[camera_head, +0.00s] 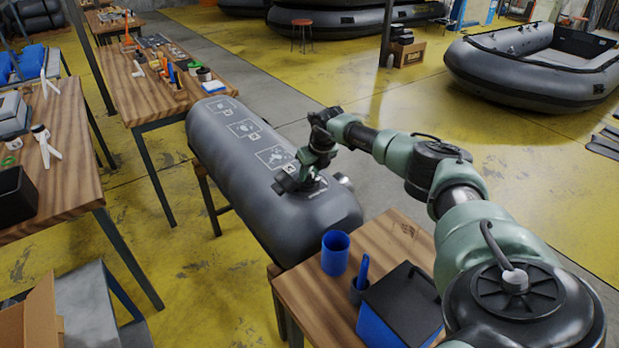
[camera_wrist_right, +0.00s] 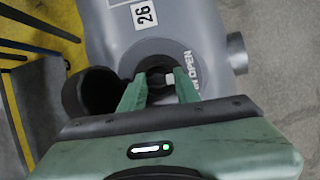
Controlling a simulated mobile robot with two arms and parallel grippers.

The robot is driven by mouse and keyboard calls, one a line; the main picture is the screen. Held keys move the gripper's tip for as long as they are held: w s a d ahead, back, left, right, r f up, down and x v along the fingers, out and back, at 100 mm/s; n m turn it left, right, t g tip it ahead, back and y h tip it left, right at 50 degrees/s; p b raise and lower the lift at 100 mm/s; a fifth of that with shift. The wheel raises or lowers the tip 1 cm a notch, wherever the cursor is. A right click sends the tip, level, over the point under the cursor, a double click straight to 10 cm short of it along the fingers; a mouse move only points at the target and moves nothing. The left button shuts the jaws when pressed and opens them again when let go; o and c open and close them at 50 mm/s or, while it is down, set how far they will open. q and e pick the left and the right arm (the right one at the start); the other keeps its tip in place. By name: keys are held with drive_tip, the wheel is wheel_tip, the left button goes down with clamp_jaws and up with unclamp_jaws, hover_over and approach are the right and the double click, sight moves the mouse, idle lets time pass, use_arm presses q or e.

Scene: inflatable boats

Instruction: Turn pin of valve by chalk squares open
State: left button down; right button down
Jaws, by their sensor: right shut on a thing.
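The grey inflatable tube (camera_head: 240,165) lies across stands in the middle of the head view, with white chalk squares (camera_head: 243,128) drawn along its top. In the head view my right gripper (camera_head: 303,178) hides most of the valve. A black round cap (camera_wrist_right: 97,92) hangs open beside the valve. My left gripper is not in view.
A wooden table (camera_head: 300,290) at the near end holds a blue cup (camera_head: 335,252) and a black-lidded blue box (camera_head: 402,305). Workbenches with tools stand at left. A grey boat (camera_head: 530,75) lies at the back right. Yellow floor is open between.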

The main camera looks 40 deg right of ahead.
drive_tip(key=shift+n, duration=0.4)
drive_tip(key=shift+w+b, duration=0.1)
drive_tip(key=shift+b, duration=0.2)
drive_tip(key=c, duration=1)
unclamp_jaws()
drive_tip(key=shift+r, duration=0.1)
drive_tip(key=b+v, duration=0.1)
drive_tip(key=v, duration=0.6)
drive_tip(key=shift+d+r, duration=0.15)
drive_tip(key=shift+r, duration=0.2)
